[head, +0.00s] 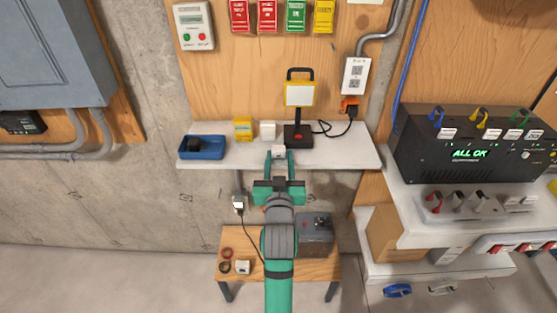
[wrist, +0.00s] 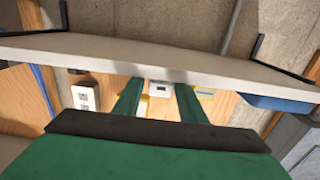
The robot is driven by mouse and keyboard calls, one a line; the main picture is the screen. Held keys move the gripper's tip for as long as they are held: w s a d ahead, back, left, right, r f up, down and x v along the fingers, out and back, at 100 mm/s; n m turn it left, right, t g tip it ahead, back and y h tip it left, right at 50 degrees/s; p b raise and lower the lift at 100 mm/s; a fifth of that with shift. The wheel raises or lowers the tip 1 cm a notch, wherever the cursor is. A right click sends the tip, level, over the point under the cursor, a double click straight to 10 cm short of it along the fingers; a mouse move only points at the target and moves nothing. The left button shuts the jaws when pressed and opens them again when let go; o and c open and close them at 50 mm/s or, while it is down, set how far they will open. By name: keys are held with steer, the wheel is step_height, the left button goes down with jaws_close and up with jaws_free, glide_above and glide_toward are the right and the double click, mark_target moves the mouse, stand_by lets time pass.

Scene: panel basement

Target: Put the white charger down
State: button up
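The white charger (head: 278,151) is a small white block between the fingertips of my gripper (head: 279,158). My gripper appears shut on it, with one green finger on each side. The wrist view also shows the charger (wrist: 160,89) between the fingertips of my gripper (wrist: 159,91). In the head view it overlaps the front part of the pale shelf (head: 340,157), in front of the black lamp base. I cannot tell its exact height over the shelf.
On the shelf stand a blue tray (head: 219,153), a yellow box (head: 243,128), a white block (head: 267,131) and a work lamp (head: 299,134) with a black cord. The shelf's right part is bare. A wooden bench (head: 235,240) stands below; a black console (head: 468,150) is right.

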steer(key=s, duration=1.2)
steer(key=s+f+g, duration=0.1)
steer(key=s+f, duration=1.3)
steer(key=f, duration=0.1)
steer(key=s+f, duration=0.2)
steer(key=s, duration=0.8)
steer(key=s+f+g, duration=0.1)
steer(key=s+f, duration=0.1)
steer(key=s, duration=0.9)
steer(key=shift+f+g, duration=0.25)
steer(key=shift+g, duration=0.05)
steer(key=shift+s+a+r, duration=0.1)
steer(key=shift+s, duration=0.35)
steer(key=shift+c, duration=0.3)
steer(key=c, duration=0.4)
